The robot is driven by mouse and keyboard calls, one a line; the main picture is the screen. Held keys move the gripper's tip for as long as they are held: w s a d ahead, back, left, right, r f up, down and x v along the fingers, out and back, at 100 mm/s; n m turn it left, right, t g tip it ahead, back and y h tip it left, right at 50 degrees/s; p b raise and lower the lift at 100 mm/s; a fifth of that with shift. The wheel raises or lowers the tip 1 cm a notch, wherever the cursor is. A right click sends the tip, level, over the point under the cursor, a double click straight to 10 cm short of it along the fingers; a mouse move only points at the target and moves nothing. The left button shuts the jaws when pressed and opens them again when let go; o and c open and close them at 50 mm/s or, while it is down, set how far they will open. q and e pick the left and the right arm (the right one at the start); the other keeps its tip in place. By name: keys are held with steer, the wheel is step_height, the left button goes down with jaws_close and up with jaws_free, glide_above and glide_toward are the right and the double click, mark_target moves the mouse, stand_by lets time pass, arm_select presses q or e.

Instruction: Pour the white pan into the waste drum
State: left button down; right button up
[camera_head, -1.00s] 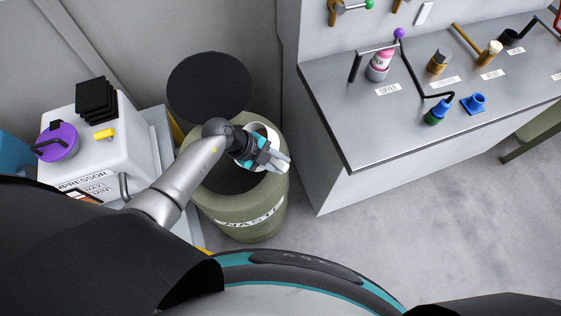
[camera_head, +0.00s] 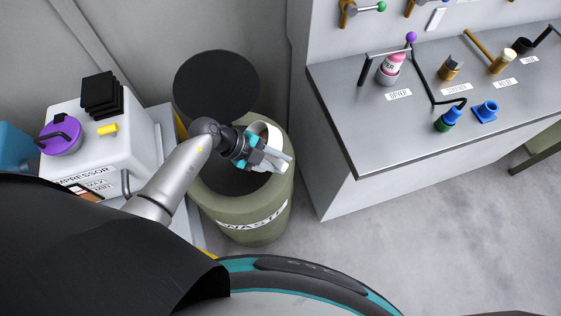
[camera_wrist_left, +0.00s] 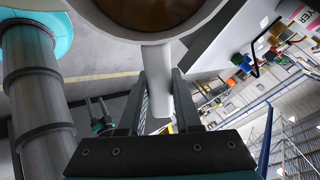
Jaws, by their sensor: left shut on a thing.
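The white pan (camera_head: 268,133) is over the rear right part of the waste drum's opening in the head view, partly hidden by my gripper. My left gripper (camera_head: 274,160) is shut on its handle. In the left wrist view the handle (camera_wrist_left: 157,80) runs between my two fingers (camera_wrist_left: 159,95), and the pan's bowl (camera_wrist_left: 182,32) shows brown contents at the top edge. The pan looks tilted; how far, I cannot tell. The green waste drum (camera_head: 245,217) stands open, its dark inside visible below my wrist.
A dark round lid (camera_head: 216,85) stands behind the drum. A white compressor (camera_head: 105,145) with a purple cap is to the left. A grey bench (camera_head: 400,125) with bottles and fittings is to the right. Bare floor lies between drum and bench.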

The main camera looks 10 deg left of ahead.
arm_select(q)
steer(key=shift+s+a+r+t+h+b, duration=0.2)
steer(key=shift+a+r+h+b, duration=0.3)
steer(key=shift+b, duration=0.35)
steer(key=shift+s+a+r+t+h+b, duration=0.15)
steer(key=shift+a+r+h+b, duration=0.2)
steer(key=shift+a+h+b, duration=0.35)
steer(key=shift+s+a+r+t+h+b, duration=0.25)
steer(key=shift+a+r+h+b, duration=0.15)
steer(key=shift+a+h+b, duration=0.45)
steer(key=shift+a+b, duration=0.1)
steer(key=shift+b, duration=0.25)
steer(key=shift+s+a+r+t+h+b, duration=0.15)
steer(key=shift+s+a+h+b, duration=0.05)
steer(key=shift+a+h+b, duration=0.35)
steer(key=shift+s+a+r+t+h+b, duration=0.15)
steer(key=shift+a+h+b, duration=0.2)
steer(key=shift+b, duration=0.3)
step_height(320, 180, up, 3)
steer(key=g+y+p, duration=0.1)
steer(key=y+p, duration=0.2)
steer(key=p, duration=0.2)
steer(key=g+y+p, duration=0.1)
steer(key=y+p, duration=0.2)
steer(key=p, duration=0.3)
steer(key=shift+y, duration=0.35)
steer(key=shift+r, duration=0.1)
